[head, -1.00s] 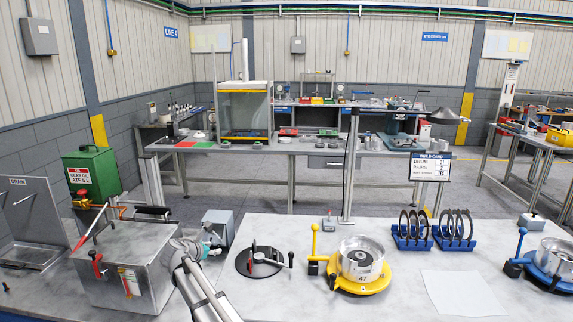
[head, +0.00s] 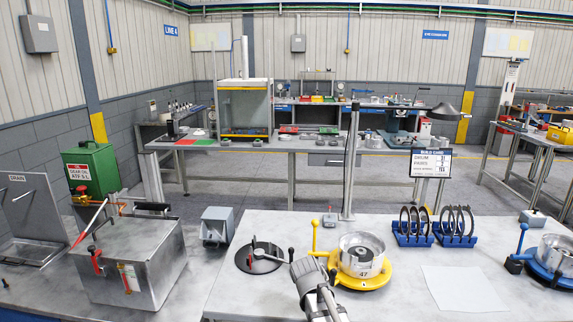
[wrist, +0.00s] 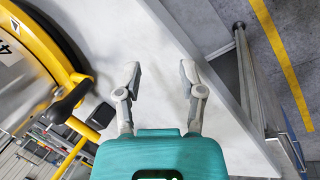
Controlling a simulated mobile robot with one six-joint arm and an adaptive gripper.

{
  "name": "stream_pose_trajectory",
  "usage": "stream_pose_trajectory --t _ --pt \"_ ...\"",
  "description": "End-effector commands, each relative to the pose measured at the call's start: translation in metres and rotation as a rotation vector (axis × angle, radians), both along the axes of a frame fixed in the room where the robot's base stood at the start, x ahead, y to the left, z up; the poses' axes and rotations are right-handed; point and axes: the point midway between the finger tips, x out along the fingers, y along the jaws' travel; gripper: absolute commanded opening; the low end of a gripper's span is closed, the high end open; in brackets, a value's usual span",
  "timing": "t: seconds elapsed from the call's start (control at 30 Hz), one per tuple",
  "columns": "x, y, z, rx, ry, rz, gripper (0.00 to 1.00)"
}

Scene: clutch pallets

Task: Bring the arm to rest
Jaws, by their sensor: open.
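In the wrist view my gripper (wrist: 160,82) is open, with its two fingers apart and nothing between them. Pale bench top (wrist: 150,45) shows beyond the fingers. The yellow fixture (wrist: 62,45) fills the left of that view, with a black-knobbed lever close to the left finger. In the head view my arm (head: 315,290) reaches up from the bottom edge to just left of the yellow fixture (head: 365,284), which carries a metal drum marked 47 (head: 361,256). The fingers cannot be made out in the head view.
A grey steel tank (head: 130,262) with red-handled levers stands at left. A black round plate (head: 260,258) lies left of the yellow fixture. Blue racks (head: 412,236) of rings stand behind right. A blue fixture (head: 545,268) is at far right. A blank white sheet (head: 465,291) lies between.

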Motion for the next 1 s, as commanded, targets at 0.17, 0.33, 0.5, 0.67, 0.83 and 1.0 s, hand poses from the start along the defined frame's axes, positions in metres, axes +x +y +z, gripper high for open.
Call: stream_pose_trajectory --t 0.17,0.33,0.5,0.67,0.83,1.0 --pt "-0.059 -0.040 -0.011 0.151 0.029 -0.304 0.51" --pt "-0.101 -0.061 -0.016 0.263 0.060 -0.551 0.51" --pt "-0.123 -0.068 -0.018 0.325 0.084 -0.692 0.51" --pt "-0.128 -0.070 -0.018 0.342 0.092 -0.735 0.51" --pt "-0.128 -0.070 -0.018 0.341 0.091 -0.734 0.51" --pt "-0.127 -0.069 -0.018 0.341 0.092 -0.733 0.51"
